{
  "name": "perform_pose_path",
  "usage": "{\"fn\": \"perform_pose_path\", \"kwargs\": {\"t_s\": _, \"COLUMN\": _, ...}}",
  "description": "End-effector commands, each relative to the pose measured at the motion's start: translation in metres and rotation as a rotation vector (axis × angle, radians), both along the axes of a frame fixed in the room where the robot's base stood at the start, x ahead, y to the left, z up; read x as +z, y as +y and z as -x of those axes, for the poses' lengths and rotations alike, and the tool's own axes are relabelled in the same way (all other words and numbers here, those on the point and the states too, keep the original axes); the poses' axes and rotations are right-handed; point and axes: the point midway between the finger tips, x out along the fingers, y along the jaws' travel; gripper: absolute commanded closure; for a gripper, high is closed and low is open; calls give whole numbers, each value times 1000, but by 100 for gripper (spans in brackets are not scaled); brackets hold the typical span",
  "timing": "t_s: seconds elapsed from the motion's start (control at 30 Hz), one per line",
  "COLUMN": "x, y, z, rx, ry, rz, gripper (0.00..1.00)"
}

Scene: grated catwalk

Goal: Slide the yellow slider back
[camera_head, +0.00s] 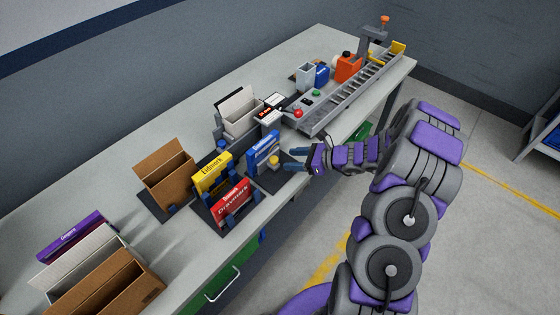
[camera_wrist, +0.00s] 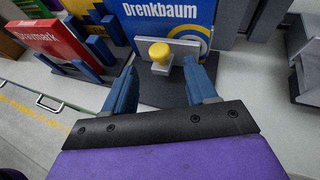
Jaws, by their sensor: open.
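The yellow slider (camera_wrist: 160,54) is a round knob on a pale plate in front of the blue Drenkbaum box in the wrist view. In the head view, the yellow slider (camera_head: 274,160) sits at the front of the blue box (camera_head: 263,149). My gripper (camera_wrist: 163,88) is open, with one blue finger on each side of the knob and nothing between the tips. The knob lies just beyond the fingertips, apart from them as far as I can tell. In the head view, my gripper (camera_head: 297,159) is at the table's front edge, right of the knob.
A red box (camera_head: 231,203) and a yellow box (camera_head: 212,175) stand in holders left of the blue box. A grey conveyor (camera_head: 350,95) runs along the table's far right. Brown cardboard boxes (camera_head: 166,176) stand at left. The floor in front is clear.

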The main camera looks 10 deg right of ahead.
Motion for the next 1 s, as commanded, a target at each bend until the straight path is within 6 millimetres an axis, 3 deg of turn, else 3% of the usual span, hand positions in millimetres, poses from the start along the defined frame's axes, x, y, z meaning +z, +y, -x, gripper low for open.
{"fn": "perform_pose_path", "kwargs": {"t_s": 0.3, "x": -18, "y": 38, "z": -22, "rx": 4, "ry": -1, "rz": 0, "gripper": 43}}
{"fn": "perform_pose_path", "kwargs": {"t_s": 0.73, "x": -21, "y": 43, "z": -26, "rx": 1, "ry": -1, "rz": -1, "gripper": 43}}
{"fn": "perform_pose_path", "kwargs": {"t_s": 1.0, "x": -21, "y": 43, "z": -26, "rx": 1, "ry": 0, "rz": 0, "gripper": 69}}
